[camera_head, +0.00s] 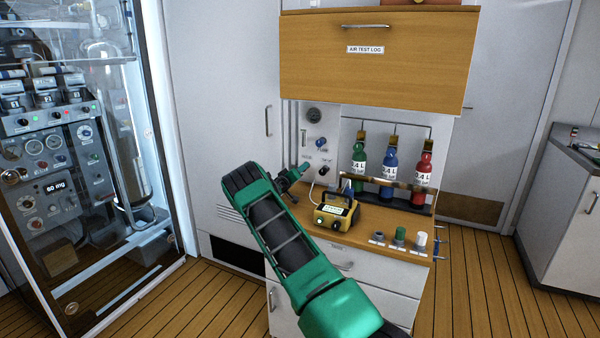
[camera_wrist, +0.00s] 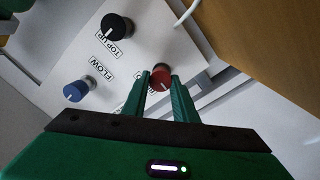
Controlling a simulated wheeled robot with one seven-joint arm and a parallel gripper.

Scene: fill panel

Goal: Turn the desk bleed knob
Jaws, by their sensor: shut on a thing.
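A red knob (camera_wrist: 160,76) with a white pointer line sits on the white panel (camera_wrist: 60,50) in the wrist view. My gripper (camera_wrist: 160,78) is shut on it, with one green finger on each side. The label beside the red knob is mostly hidden by the left finger, so I cannot read it. In the head view my gripper (camera_head: 304,170) reaches the small panel above the desk (camera_head: 345,237), left of the bottles.
A black knob (camera_wrist: 117,26) labelled TOP UP and a blue knob (camera_wrist: 75,92) labelled FLOW are close by. A yellow device (camera_head: 336,213) stands on the desk. Green (camera_head: 358,168), blue (camera_head: 388,175) and red (camera_head: 422,178) bottles stand behind a rail. A wooden cabinet (camera_head: 420,70) hangs above.

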